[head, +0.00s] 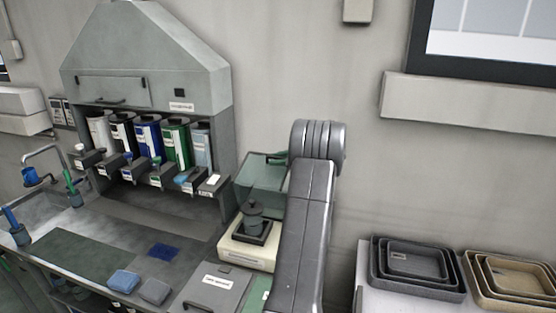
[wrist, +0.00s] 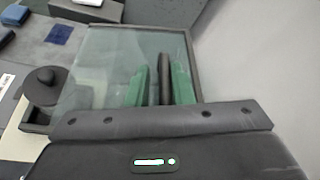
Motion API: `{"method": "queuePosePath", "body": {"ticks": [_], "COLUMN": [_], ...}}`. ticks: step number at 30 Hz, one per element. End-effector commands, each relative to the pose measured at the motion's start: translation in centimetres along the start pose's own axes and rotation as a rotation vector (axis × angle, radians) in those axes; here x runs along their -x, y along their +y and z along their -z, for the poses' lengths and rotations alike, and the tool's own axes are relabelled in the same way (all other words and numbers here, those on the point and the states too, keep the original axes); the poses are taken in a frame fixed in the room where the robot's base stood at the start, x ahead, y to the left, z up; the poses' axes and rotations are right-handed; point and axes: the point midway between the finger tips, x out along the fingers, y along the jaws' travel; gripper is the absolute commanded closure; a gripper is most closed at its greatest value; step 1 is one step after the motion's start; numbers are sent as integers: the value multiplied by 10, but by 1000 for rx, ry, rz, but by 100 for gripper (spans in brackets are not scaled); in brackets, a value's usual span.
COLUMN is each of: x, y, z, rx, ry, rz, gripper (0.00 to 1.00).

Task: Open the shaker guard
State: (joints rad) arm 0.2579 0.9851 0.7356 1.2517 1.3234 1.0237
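The shaker (head: 243,255) is a cream box with a dark platform and a dark round pot (head: 252,217) on top. Its guard (head: 262,175) is a greenish see-through panel, raised and standing behind the pot. In the wrist view, the guard (wrist: 105,60) has a dark frame, and the pot (wrist: 42,88) lies to its left. My gripper (wrist: 162,72) has green fingers on either side of a dark bar (wrist: 165,80) at the guard. The bar is close to the right finger, and a narrow gap shows on the left. In the head view, my arm hides most of the gripper.
A grey hood with several coloured dispensers (head: 148,138) stands left of the shaker. Blue and grey sponges (head: 124,281) lie at the bench front. Nested trays (head: 412,265) sit on a white surface at right. The wall is close behind the guard.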

Motion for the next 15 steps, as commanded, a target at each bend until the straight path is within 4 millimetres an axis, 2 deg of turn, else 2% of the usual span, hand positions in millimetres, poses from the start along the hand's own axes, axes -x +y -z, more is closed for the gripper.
{"method": "queuePosePath", "body": {"ticks": [8,11,15], "x": [4,14,42], "y": [0,0,0], "z": [0,1,3], "rx": [0,0,0], "ry": [0,0,1], "rz": [2,4,6], "gripper": [80,80,80]}}
